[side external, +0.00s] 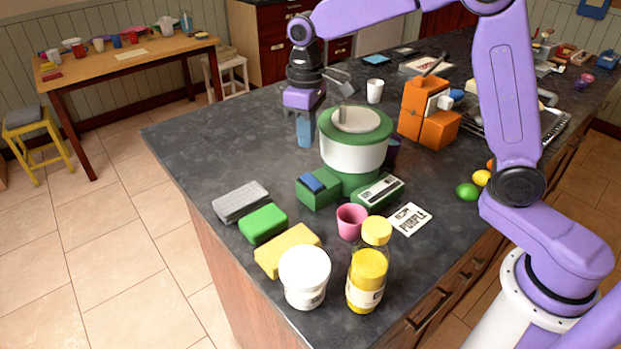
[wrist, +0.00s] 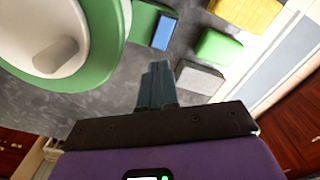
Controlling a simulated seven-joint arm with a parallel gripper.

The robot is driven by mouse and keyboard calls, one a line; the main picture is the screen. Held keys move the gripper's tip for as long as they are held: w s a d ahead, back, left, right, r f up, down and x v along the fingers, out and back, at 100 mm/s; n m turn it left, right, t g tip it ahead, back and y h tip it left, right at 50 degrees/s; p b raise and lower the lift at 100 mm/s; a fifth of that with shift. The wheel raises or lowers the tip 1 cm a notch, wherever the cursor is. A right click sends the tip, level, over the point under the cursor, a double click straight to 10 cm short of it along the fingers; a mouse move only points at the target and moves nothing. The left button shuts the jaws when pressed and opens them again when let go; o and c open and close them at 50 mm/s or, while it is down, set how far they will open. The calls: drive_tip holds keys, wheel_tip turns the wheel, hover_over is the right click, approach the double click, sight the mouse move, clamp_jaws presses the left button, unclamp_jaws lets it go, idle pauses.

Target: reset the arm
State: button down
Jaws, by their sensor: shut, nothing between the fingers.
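My arm is purple with black joints. My gripper (side external: 304,132) hangs pointing down, just left of the green and white round appliance (side external: 354,150). Its blue-grey fingers are together with nothing between them, and they show in the wrist view (wrist: 158,82) too. The fingers appear above the dark counter; I cannot tell the exact gap to it or to the appliance.
Grey (side external: 240,201), green (side external: 263,222) and yellow (side external: 287,249) blocks lie near the counter's left edge. A white tub (side external: 304,277), a yellow-lidded jar (side external: 367,280) and a pink cup (side external: 351,221) stand in front. An orange machine (side external: 428,115) stands right of the appliance.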

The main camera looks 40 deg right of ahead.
idle(0.3)
drive_tip(key=s+d+f+n, duration=0.1)
drive_tip(key=s+d+n, duration=0.2)
drive_tip(key=s, duration=1.2)
drive_tip(key=s+d+f+n, duration=0.1)
drive_tip(key=s+d+n, duration=0.2)
drive_tip(key=s, duration=1.3)
drive_tip(key=d, duration=0.2)
drive_tip(key=shift+d+f+n, duration=0.2)
drive_tip(key=shift+d+n, duration=0.1)
drive_tip(key=w+a+r+m, duration=0.2)
drive_tip(key=w+a+m, duration=0.1)
drive_tip(key=w, duration=0.6)
drive_tip(key=w+a+r+m+t, duration=0.1)
drive_tip(key=w+a+r+m, duration=0.2)
drive_tip(key=w, duration=0.6)
drive_tip(key=w+a+r+m, duration=0.3)
drive_tip(key=w+m, duration=0.3)
drive_tip(key=w, duration=0.4)
drive_tip(key=shift+a+r+m+t, duration=0.2)
drive_tip(key=shift+m+t, duration=0.1)
drive_tip(key=shift+t, duration=0.1)
drive_tip(key=shift+w, duration=0.1)
